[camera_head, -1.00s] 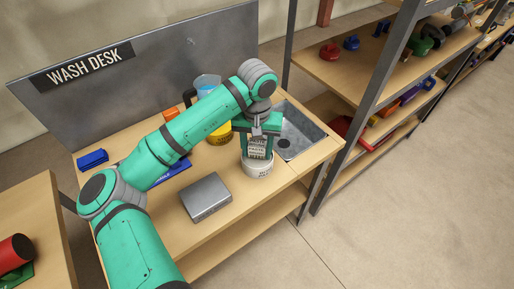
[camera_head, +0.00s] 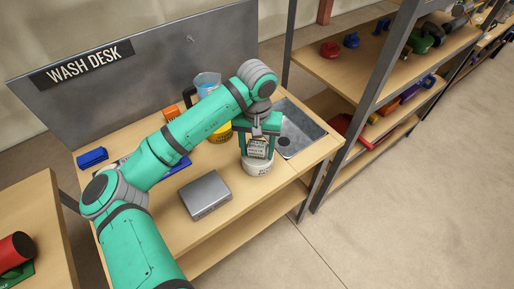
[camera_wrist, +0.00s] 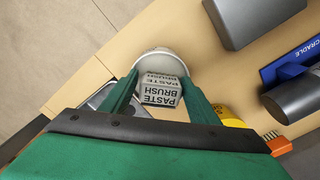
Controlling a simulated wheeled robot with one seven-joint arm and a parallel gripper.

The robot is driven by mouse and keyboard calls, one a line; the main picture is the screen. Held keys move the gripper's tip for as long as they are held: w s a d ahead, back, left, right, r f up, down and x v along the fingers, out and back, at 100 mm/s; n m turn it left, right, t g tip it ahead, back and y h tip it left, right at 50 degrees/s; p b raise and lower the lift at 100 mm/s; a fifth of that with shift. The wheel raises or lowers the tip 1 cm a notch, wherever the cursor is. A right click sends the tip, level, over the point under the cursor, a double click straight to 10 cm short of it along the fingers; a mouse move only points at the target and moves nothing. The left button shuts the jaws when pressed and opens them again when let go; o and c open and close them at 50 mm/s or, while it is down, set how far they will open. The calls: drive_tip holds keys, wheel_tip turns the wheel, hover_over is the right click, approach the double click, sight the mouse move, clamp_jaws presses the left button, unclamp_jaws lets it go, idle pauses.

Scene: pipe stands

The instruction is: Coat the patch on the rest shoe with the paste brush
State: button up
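The paste brush (camera_wrist: 160,88) has a pale block handle with "PASTE BRUSH" printed on it. It stands over the round white pot (camera_head: 258,168) on the wash desk, and its lower end is hidden in or behind the pot. The pot's rim also shows in the wrist view (camera_wrist: 160,55). My gripper (camera_head: 257,150) points down over the pot, and its two green fingers press on both sides of the handle. I cannot pick out the rest shoe or its patch in either view.
A grey box (camera_head: 206,195) lies left of the pot, and a blue cradle (camera_wrist: 290,66) lies beyond it. A yellow container (camera_head: 220,134), a jug (camera_head: 207,82) and a sink (camera_head: 298,130) are near. A shelf rack (camera_head: 372,85) stands to the right.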

sight(257, 147)
drive_tip(key=shift+r, duration=0.2)
idle(0.6)
drive_tip(key=c, duration=0.8)
drive_tip(key=shift+c, duration=0.3)
drive_tip(key=shift+r, duration=3.5)
